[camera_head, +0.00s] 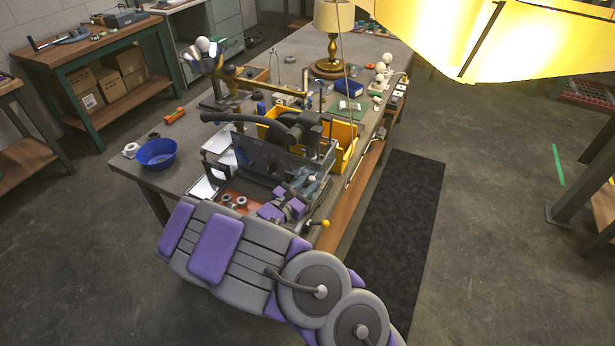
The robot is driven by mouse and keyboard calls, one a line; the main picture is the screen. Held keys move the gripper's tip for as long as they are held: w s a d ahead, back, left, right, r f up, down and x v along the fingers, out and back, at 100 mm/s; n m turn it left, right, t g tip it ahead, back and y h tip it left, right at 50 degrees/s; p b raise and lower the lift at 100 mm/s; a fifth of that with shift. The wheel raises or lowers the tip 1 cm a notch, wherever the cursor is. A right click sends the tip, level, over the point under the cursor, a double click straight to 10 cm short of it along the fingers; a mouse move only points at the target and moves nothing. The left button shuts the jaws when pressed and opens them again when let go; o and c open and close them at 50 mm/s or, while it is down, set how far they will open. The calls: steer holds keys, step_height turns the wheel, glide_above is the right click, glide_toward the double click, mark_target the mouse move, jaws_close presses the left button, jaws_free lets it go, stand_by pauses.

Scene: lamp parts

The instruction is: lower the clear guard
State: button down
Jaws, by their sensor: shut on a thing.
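The clear guard (262,165) is a see-through panel with dark edges on the front of a bench machine near the table's front end. It looks roughly upright. My gripper (308,184) is at the guard's lower right side, shut on its edge. The fingertips are small here and partly hidden by my purple and grey wrist, so the exact contact is hard to see. The machine's black curved lever (262,121) extends above the guard.
A yellow bin (342,158) stands right behind the machine. A yellow-knobbed lever (324,224) sticks out near my wrist. A lit lampshade (510,35) fills the upper right. A dark floor mat (395,240) lies right of the table.

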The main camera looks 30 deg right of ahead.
step_height(320, 180, down, 6)
steer(key=shift+r+b, duration=0.15)
steer(key=shift+b, duration=0.2)
steer(key=c, duration=1)
jaws_free()
steer(key=shift+w+a, duration=0.1)
steer(key=shift+o, duration=0.6)
steer(key=shift+s+a, duration=0.2)
steer(key=shift+a, duration=0.1)
steer(key=p+v, duration=0.4)
steer(key=v, duration=1.3)
steer(key=shift+w, duration=0.15)
